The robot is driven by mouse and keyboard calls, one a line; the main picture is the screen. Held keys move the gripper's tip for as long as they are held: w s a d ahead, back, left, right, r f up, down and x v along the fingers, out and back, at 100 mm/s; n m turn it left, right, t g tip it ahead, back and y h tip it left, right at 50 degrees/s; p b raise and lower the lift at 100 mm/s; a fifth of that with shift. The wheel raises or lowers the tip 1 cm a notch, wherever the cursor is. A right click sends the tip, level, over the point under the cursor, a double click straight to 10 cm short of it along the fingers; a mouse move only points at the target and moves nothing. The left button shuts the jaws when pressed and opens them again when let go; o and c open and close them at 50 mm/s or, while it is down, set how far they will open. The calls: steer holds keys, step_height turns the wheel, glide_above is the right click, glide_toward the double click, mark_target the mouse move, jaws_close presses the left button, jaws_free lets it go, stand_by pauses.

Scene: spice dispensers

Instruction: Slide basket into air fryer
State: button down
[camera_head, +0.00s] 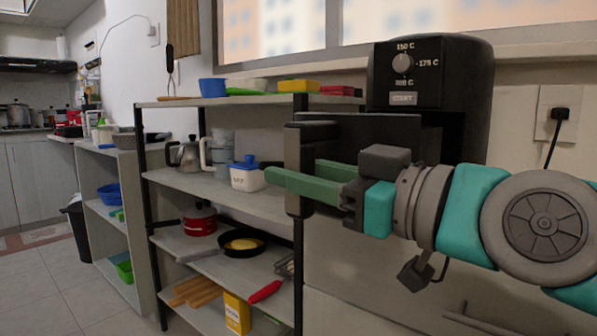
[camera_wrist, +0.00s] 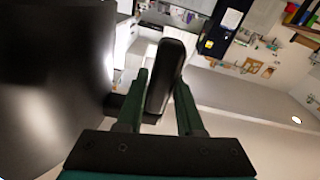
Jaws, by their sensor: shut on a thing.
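The air fryer (camera_head: 430,80) is a black unit with a dial and a start label, standing at the right end of the shelf top below the window. Its dark basket (camera_head: 365,128) sticks out to the left from under the control panel. How deep it sits inside is hidden by my arm. The basket's upright handle (camera_head: 298,140) is at its left end. My gripper (camera_head: 292,176) has its green fingers on either side of the handle, shut on it. In the wrist view the handle (camera_wrist: 166,72) stands between the fingers, with the dark basket (camera_wrist: 55,70) filling the left.
The shelf top holds a blue cup (camera_head: 212,88), a yellow block (camera_head: 298,86) and a red item. Lower shelves hold a kettle (camera_head: 186,155), a blue-lidded pot (camera_head: 247,175) and a pan (camera_head: 243,243). A plugged outlet (camera_head: 560,113) is on the right wall.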

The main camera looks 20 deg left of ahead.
steer(key=shift+d, duration=0.15)
steer(key=shift+w+d+b, duration=0.15)
steer(key=shift+w+d, duration=0.25)
steer(key=shift+w, duration=0.5)
steer(key=shift+w+d+b, duration=0.15)
steer(key=shift+w+d, duration=0.2)
steer(key=shift+w, duration=0.5)
steer(key=shift+w+d+b, duration=0.15)
steer(key=shift+w+d, duration=0.25)
steer(key=shift+w, duration=0.5)
steer(key=shift+w+d+p, duration=0.2)
steer(key=shift+w+d, duration=0.5)
steer(key=shift+w, duration=0.8)
steer(key=shift+w+d+p, duration=0.15)
steer(key=shift+w+d, duration=0.5)
steer(key=shift+w, duration=0.85)
steer(key=shift+w+d+p, duration=0.2)
steer(key=shift+w+d, duration=0.5)
steer(key=shift+w, duration=0.8)
